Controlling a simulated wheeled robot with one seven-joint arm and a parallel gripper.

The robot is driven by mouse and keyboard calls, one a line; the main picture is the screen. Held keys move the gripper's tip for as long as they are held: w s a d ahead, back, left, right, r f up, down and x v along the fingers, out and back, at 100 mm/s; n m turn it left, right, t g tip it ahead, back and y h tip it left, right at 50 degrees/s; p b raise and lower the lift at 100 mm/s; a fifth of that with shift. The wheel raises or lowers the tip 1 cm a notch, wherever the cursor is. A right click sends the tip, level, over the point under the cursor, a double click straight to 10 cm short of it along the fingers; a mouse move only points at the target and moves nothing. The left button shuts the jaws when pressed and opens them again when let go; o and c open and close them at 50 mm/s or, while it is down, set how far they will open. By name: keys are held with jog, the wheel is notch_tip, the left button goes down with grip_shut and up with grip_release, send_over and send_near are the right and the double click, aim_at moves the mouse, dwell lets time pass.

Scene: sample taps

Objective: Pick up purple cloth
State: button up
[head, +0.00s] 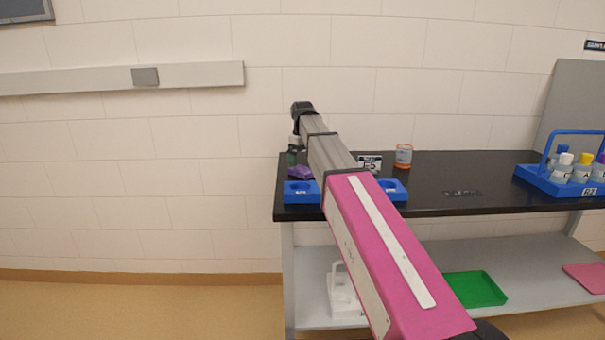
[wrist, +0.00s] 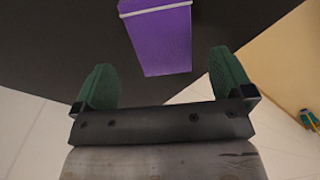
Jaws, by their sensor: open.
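The purple cloth (head: 300,172) lies on the left end of the black bench top, partly hidden by my arm and gripper in the head view. In the wrist view the purple cloth (wrist: 160,42) is a folded rectangle with a pale band across it, and its near end lies ahead of my fingers, between their lines. My gripper (wrist: 160,80) has green fingertips set wide apart with nothing between them. In the head view my gripper (head: 297,150) is above the bench's left end, close to the cloth; the exact gap is unclear.
A blue rack (head: 392,189) stands at the bench's front edge under my arm. A blue carrier with bottles (head: 540,178) is at the right. The lower shelf holds a green tray (head: 476,289).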

aim_at(302, 169)
jog(key=f, duration=0.4)
jog(key=shift+s, duration=0.25)
jog(key=c, duration=1.1)
jog(key=shift+r, duration=0.55)
jog(key=r, duration=0.2)
jog(key=a+r, duration=0.1)
jog(key=shift+s+r, duration=0.35)
jog(key=shift+s, duration=0.05)
jog(key=s+a+r, duration=0.4)
jog(key=a, duration=0.1)
jog(key=s+a+r, duration=0.2)
jog(key=a, duration=0.1)
jog(key=shift+a, duration=0.25)
